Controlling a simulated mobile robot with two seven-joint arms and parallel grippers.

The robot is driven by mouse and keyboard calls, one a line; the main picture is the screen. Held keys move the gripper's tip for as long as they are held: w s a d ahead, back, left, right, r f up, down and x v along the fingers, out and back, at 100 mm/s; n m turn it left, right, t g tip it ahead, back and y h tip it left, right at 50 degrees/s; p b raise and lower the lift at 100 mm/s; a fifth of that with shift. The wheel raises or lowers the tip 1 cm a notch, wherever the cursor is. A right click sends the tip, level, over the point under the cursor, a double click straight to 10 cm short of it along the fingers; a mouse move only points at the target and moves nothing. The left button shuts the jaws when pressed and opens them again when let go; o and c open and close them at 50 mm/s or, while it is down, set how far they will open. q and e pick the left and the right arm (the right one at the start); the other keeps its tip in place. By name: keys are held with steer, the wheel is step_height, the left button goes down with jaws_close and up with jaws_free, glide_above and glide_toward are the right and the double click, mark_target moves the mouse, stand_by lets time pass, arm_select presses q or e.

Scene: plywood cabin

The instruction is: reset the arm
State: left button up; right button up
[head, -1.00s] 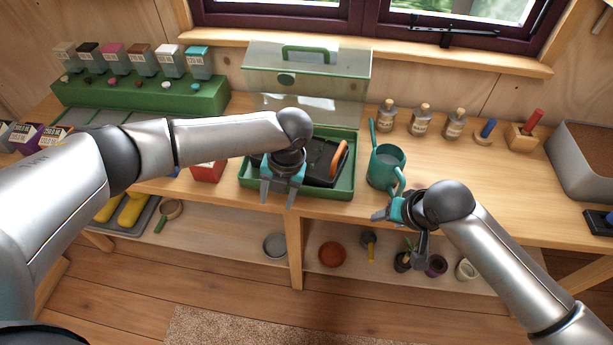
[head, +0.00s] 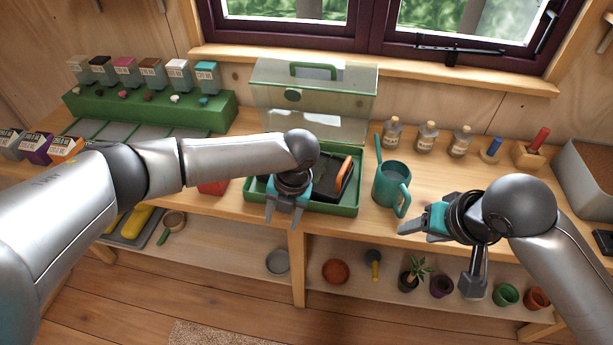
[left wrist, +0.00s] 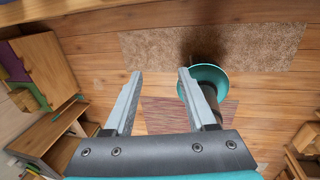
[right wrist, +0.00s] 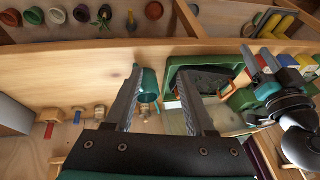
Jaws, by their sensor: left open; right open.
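My left gripper (head: 284,217) is open and empty in front of the green box's front edge in the head view. In the left wrist view its two fingers (left wrist: 158,100) stand apart with the floor beyond them. My right gripper (head: 422,226) is open and empty, to the right of the teal watering can (head: 392,184) and near the bench's front edge. In the right wrist view its fingers (right wrist: 160,95) are apart, with the watering can (right wrist: 149,86) beyond and between them. I see no contact between the can and the fingers.
The green box (head: 345,209) has its clear lid (head: 315,100) raised and holds a dark item with an orange handle. Several bottles (head: 426,138) stand at the back right. A grey bin (head: 590,180) stands far right. Pots and a plant (head: 415,272) sit on the lower shelf.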

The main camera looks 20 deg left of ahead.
steer(key=shift+s+d+r, duration=0.1)
steer(key=shift+r, duration=0.25)
